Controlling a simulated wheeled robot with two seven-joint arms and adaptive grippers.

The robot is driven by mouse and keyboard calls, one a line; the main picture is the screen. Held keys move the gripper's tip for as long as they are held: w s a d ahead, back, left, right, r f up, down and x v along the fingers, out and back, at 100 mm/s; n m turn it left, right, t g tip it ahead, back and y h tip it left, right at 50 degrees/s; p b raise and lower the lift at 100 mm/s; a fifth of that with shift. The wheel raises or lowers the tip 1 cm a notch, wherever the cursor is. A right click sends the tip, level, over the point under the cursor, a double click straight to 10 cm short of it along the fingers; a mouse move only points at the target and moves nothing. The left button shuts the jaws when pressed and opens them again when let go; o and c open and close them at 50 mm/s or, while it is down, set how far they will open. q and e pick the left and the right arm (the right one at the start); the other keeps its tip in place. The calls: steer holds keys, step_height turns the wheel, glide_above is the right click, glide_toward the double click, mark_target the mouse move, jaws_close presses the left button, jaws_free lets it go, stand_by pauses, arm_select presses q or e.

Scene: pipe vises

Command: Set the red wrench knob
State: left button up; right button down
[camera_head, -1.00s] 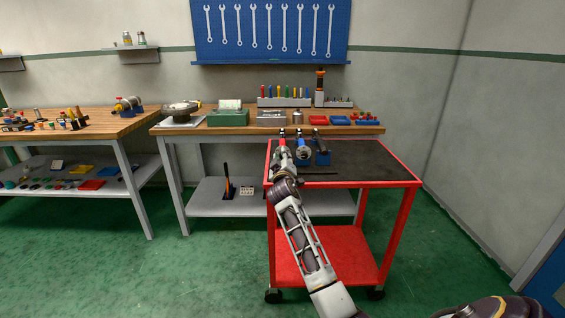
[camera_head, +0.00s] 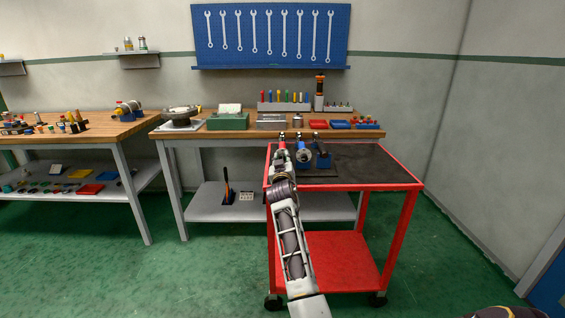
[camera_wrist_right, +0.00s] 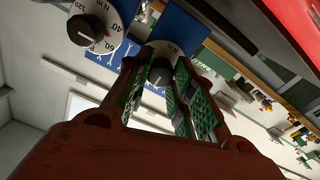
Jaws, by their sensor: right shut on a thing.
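A red tool (camera_head: 282,144) stands at the left back of the cart, partly hidden behind my right gripper (camera_head: 282,163). In the right wrist view my right gripper (camera_wrist_right: 163,76) has its green-padded fingers on both sides of a black knob (camera_wrist_right: 158,78) and is shut on it. The knob sits on a white dial (camera_wrist_right: 167,47), partly hidden by the fingers. A second white dial (camera_wrist_right: 116,20) with a black knob (camera_wrist_right: 86,31) shows at the upper left, apart from the fingers. The settings of the gripped dial are too small to read. My left gripper is out of view.
Blue holders with tools (camera_head: 304,157) stand right beside my gripper on the red cart (camera_head: 408,177). The cart's dark top is clear on the right. A workbench (camera_head: 240,131) with small items stands behind, below a blue wrench board (camera_head: 270,57).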

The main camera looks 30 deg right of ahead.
steer(key=shift+f, duration=0.1)
steer(key=c, duration=1.2)
jaws_free()
step_height(320, 180, up, 10)
steer(key=shift+r, duration=0.1)
stand_by(0.3)
